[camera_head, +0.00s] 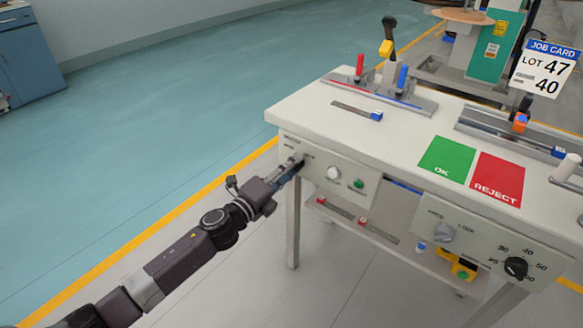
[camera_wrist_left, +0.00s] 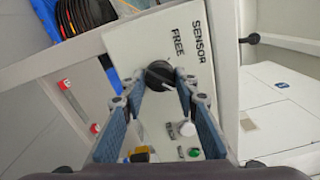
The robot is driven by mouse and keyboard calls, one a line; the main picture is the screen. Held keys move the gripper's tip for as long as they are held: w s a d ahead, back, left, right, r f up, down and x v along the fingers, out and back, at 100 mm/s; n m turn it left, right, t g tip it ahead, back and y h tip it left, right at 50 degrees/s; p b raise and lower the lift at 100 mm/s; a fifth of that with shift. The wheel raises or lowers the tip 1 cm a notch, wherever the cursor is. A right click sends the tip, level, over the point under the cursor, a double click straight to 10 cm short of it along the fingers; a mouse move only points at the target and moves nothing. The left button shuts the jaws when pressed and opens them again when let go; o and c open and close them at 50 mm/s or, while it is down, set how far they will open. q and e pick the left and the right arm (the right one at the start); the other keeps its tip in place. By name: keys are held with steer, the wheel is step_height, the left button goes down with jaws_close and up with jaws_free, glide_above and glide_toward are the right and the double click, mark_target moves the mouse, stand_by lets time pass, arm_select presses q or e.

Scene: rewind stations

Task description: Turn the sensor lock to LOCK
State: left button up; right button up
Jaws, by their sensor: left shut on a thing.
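The sensor lock is a dark round knob (camera_wrist_left: 160,75) on a pale panel (camera_wrist_left: 150,40) printed SENSOR and FREE in the left wrist view. In the head view this panel (camera_head: 336,184) is on the front left of the bench, and the knob is hidden behind my left gripper. My left gripper (camera_head: 291,167) reaches the panel from the left. In the left wrist view its blue-padded fingers (camera_wrist_left: 163,88) are shut on the knob, one on each side. The LOCK mark by this knob cannot be read. My right gripper is not in view.
A white button (camera_head: 334,173) and a green button (camera_head: 358,183) are close to the knob's right. A second panel holds a grey knob (camera_head: 443,233) and a black dial (camera_head: 516,268). Green OK (camera_head: 447,159) and red REJECT (camera_head: 497,180) mats lie on the bench.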

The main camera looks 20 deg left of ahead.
arm_select(q)
steer(key=shift+f, duration=0.15)
steer(key=o, duration=1.1)
steer(key=shift+o, duration=0.2)
steer(key=v, duration=1.2)
